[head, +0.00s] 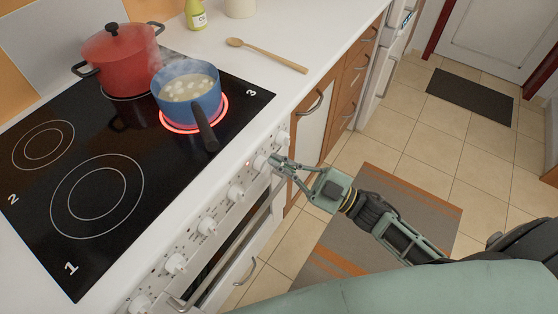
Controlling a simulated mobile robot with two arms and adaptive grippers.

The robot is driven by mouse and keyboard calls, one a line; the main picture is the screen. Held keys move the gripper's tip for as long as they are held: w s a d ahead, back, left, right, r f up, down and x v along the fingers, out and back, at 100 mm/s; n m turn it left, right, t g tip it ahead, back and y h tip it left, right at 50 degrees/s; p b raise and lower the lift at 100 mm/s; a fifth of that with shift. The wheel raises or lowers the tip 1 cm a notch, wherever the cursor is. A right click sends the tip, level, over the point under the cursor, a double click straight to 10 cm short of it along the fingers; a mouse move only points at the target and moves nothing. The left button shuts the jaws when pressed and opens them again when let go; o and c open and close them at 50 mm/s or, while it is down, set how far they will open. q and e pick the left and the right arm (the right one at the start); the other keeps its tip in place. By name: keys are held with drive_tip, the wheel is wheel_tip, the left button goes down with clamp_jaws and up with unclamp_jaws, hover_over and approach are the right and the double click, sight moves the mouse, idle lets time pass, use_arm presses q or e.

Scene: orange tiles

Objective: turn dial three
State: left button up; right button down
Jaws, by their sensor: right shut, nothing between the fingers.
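A row of white dials runs along the stove's front panel (222,207). My right gripper (273,160) is shut, with its fingertips at one white dial (260,163) near the far end of the row. I cannot tell whether they touch it. Another dial (282,138) sits just beyond, and one more (236,192) is nearer. The dial labels are too small to read. The burner by the printed number 3 glows red (224,117) under a blue pot (189,90) of steaming liquid with pale lumps. My left gripper is not in view.
The pot's dark handle (205,130) points toward the front edge of the black cooktop (150,150). A red lidded pot (118,57) stands behind. A wooden spoon (265,54) lies on the white counter. An oven handle (225,255) runs below the dials.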

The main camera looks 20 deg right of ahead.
drive_tip(key=shift+d+f, duration=0.1)
drive_tip(key=shift+f, duration=0.05)
drive_tip(key=shift+w+d+f+m+t+h+p, duration=0.2)
drive_tip(key=shift+m+t+h+p, duration=0.2)
drive_tip(key=shift+m, duration=0.85)
drive_tip(key=shift+w+d+f+m+t+h+p, duration=0.15)
drive_tip(key=shift+d+m+t+h+p, duration=0.2)
drive_tip(key=shift+m, duration=0.95)
drive_tip(key=shift+w+d+f+m+t+h+p, duration=0.15)
drive_tip(key=shift+m+t+h, duration=0.3)
drive_tip(key=shift+m, duration=0.8)
drive_tip(key=shift+w+r, duration=0.1)
drive_tip(key=shift+r, duration=0.05)
